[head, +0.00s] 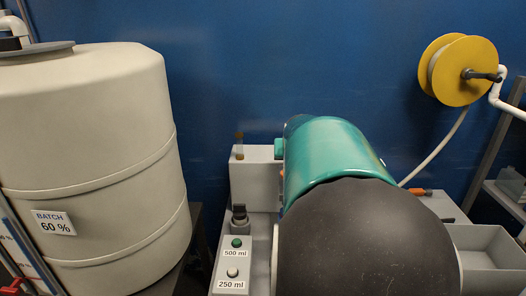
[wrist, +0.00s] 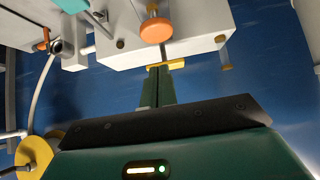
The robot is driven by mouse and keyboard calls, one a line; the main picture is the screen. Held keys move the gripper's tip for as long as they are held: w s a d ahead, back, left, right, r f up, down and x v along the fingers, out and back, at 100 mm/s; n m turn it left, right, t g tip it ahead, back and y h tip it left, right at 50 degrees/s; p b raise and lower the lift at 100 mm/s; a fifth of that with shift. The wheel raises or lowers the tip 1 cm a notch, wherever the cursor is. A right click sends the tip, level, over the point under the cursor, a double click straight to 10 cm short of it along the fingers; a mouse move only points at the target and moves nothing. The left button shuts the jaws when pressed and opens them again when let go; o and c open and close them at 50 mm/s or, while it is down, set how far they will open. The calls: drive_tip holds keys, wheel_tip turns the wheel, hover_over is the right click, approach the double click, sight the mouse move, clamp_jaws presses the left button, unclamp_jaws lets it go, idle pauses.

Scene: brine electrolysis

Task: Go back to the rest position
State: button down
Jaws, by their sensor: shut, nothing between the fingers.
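My gripper (wrist: 165,72) shows in the wrist view, with two dark green fingers side by side and yellow at the tips. It is shut and empty. An orange round knob (wrist: 157,30) on a thin rod shows just beyond the fingertips, in front of a pale box (wrist: 190,30). I cannot tell whether the tips touch anything. In the head view my teal and black arm fills the middle and hides the gripper.
A large cream tank (head: 90,130) labelled "BATCH 60 %" stands at left. A panel (head: 233,262) with 500 ml and 250 ml buttons lies beside my arm. A yellow reel (head: 472,68) hangs at upper right, above a grey tray (head: 488,262). The blue wall (head: 260,60) is behind.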

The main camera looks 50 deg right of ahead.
drive_tip(key=w+a+n+y, duration=0.2)
drive_tip(key=a+n+y, duration=0.2)
drive_tip(key=a, duration=1.9)
drive_tip(key=s+a+f+n+y, duration=0.1)
drive_tip(key=s+a+n, duration=0.1)
drive_tip(key=a, duration=0.4)
drive_tip(key=s+a+f+n+y, duration=0.1)
drive_tip(key=s+a+f, duration=0.1)
drive_tip(key=s+a, duration=0.3)
drive_tip(key=s+a+f+n, duration=0.2)
drive_tip(key=s+a, duration=0.1)
drive_tip(key=a, duration=0.6)
drive_tip(key=shift+s+n+g+y, duration=0.2)
drive_tip(key=shift+n+g+y, duration=0.1)
drive_tip(key=shift+y, duration=0.1)
